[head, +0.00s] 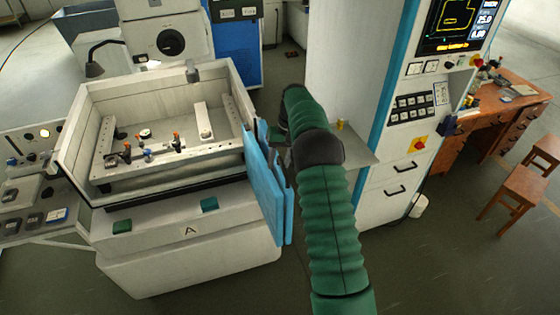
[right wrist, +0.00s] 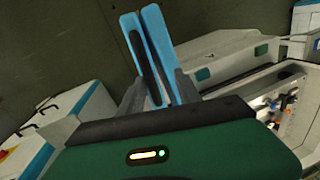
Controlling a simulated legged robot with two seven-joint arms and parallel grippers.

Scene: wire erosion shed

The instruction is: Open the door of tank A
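Tank A (head: 185,244) is a white open-topped box on a base marked "A", at the left of the head view. Its blue door (head: 265,190) stands at the right front corner, swung out from the front, so the tank's front is open. In the right wrist view the door's blue panels (right wrist: 164,50) rise upright between the grey fingers of my right gripper (right wrist: 160,86). The fingers stand on either side of the blue; whether they press on it is unclear. In the head view my green right arm partly hides that gripper. My left gripper is out of view.
A tall white cabinet (head: 337,80) with a control panel stands just right of my right arm, with a small shelf (head: 362,158). Clamps and fixtures sit inside the tank. A wooden desk (head: 509,90) and stools (head: 520,185) are far right. The floor before the tank is clear.

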